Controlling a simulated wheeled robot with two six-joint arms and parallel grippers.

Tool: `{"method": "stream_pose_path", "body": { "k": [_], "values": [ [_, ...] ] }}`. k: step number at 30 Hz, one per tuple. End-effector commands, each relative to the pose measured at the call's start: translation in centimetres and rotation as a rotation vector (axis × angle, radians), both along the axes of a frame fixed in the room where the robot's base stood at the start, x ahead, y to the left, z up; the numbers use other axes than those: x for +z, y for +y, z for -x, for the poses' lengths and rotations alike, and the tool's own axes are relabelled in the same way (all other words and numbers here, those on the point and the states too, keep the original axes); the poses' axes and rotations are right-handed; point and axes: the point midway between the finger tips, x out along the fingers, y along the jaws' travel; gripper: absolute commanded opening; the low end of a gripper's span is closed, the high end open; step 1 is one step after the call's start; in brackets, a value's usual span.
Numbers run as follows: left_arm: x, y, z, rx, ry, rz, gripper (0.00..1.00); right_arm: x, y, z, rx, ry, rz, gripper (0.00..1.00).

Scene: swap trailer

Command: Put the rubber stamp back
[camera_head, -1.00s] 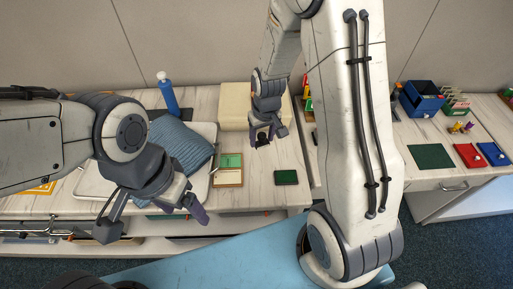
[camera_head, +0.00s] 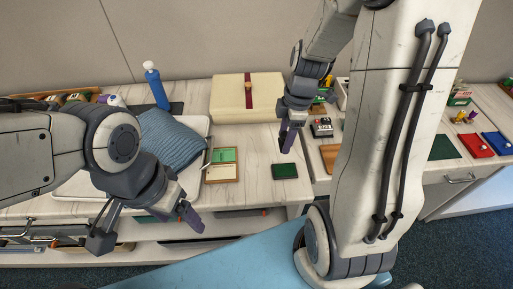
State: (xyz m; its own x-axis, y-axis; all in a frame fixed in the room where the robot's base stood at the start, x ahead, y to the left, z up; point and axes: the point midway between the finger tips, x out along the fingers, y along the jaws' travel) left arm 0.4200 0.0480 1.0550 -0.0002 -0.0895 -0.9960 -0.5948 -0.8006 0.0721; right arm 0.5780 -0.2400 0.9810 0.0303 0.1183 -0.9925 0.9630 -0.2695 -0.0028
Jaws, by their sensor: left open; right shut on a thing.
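My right gripper (camera_head: 291,133) is shut on a small dark thing (camera_head: 287,141), which looks like the rubber stamp; the fingers hide part of it. It is held above the table, behind a dark green pad (camera_head: 285,171) that looks like an ink pad. A wooden-framed tray with green panels (camera_head: 222,165) lies to the left of the pad. My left gripper (camera_head: 180,205) is open and empty at the table's front edge.
A cream box (camera_head: 230,103) with a dark red band stands behind. A blue cushion (camera_head: 172,140) lies on a white tray at the left, with a blue bottle (camera_head: 156,88) behind it. A small black-and-white item (camera_head: 321,128) and a brown wooden piece (camera_head: 329,155) are right of my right gripper.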

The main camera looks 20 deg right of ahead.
Motion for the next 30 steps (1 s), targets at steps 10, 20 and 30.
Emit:
{"method": "stream_pose_path", "body": {
  "k": [10, 20, 30],
  "values": [
    [1.8, 0.0, 0.0, 0.0, 0.0, 0.0, 0.78, -4.4, 4.3, -6.4, 0.003, 0.003, 0.0, 0.24],
    [2.4, 0.0, 0.0, 0.0, 0.0, 0.0, 0.78, -7.3, 5.2, -7.8, -0.001, 0.005, 0.0, 0.24],
    [2.6, 0.0, 0.0, 0.0, 0.0, 0.0, 0.78, -9.6, 5.1, -7.9, -0.002, -0.001, 0.0, 0.24]
  ]
}}
